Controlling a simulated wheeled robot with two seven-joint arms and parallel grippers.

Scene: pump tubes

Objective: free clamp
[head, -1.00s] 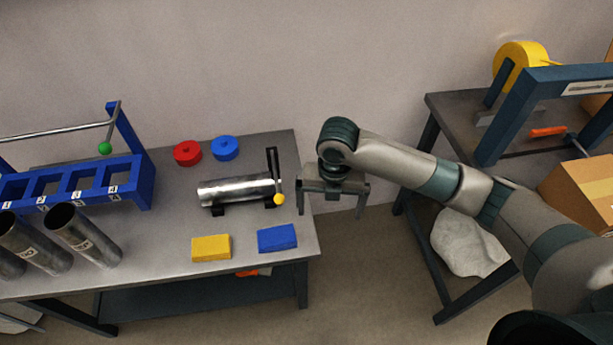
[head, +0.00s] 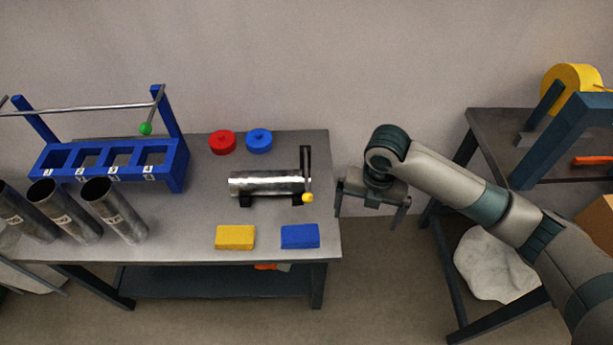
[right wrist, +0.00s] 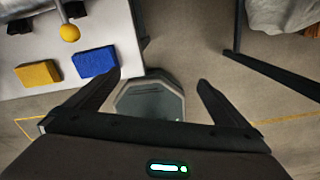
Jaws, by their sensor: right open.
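The clamp (head: 305,175) is a dark upright frame at the right end of a shiny metal tube (head: 265,183), with a thin lever ending in a yellow ball (head: 308,198). The tube lies level on dark supports on the table. The yellow ball also shows at the top left of the right wrist view (right wrist: 69,33). My right gripper (head: 367,220) is open and empty, pointing down just off the table's right edge, to the right of the clamp and apart from it. Its open fingers also show in the right wrist view (right wrist: 160,84). My left gripper is not in view.
A yellow block (head: 235,237) and a blue block (head: 300,236) lie at the table's front. Red (head: 222,142) and blue (head: 259,141) rings lie behind the tube. A blue rack (head: 180,160) and several upright-leaning tubes (head: 118,212) stand at left. Another table (head: 490,125) stands at right.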

